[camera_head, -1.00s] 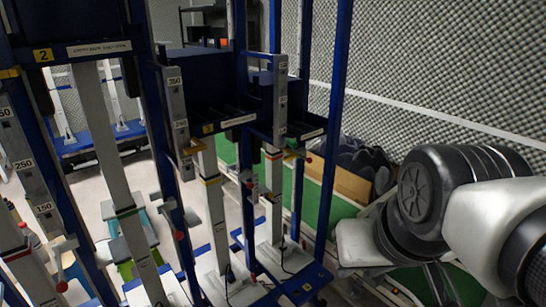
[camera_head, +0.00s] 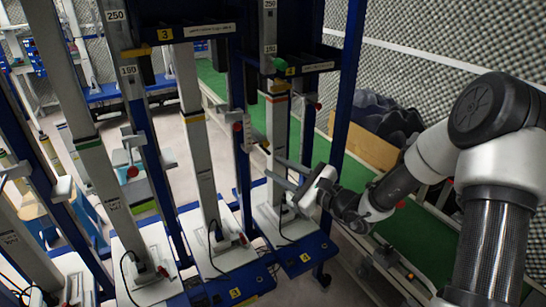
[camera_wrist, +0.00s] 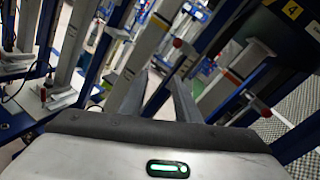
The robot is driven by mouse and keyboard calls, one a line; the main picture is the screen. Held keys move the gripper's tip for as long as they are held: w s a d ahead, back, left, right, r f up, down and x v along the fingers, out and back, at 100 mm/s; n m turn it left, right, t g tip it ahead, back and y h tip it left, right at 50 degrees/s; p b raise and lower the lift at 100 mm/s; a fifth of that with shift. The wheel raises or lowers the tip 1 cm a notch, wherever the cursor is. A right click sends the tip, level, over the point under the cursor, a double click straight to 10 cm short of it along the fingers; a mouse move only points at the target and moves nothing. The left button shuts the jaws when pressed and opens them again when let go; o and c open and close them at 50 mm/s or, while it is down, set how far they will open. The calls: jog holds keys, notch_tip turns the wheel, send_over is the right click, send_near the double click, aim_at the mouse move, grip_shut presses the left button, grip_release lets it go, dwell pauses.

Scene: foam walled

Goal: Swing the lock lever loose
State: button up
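Several lock levers with red knobs are fixed to the upright posts, and I cannot tell which one is meant. One red knob (camera_head: 237,127) is left of my gripper (camera_head: 272,170) and higher in the head view. Another (camera_head: 319,106) is on the rightmost station, above my gripper. In the wrist view, one red knob (camera_wrist: 178,43) shows beyond the fingers and another (camera_wrist: 265,110) to their right. My gripper (camera_wrist: 160,85) also shows there with its two fingers apart and nothing held between them. In the head view it is in front of the column of station 4.
Blue posts (camera_head: 343,90) and pale columns (camera_head: 188,90) stand close together around my gripper. White bases (camera_head: 205,250) with cables and small levers are below.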

jog(key=w+d+f+m+t+h+b, duration=0.1)
jog(key=w+d+f+m+t+h, duration=0.25)
jog(key=w+d+f+m, duration=0.35)
jog(key=b, duration=0.3)
send_near(269, 152)
jog(key=shift+n, duration=0.4)
jog(key=x, duration=0.9)
jog(key=shift+w+a+f, duration=0.25)
jog(key=shift+w+f, duration=0.05)
jog(key=shift+f, duration=0.05)
grip_shut()
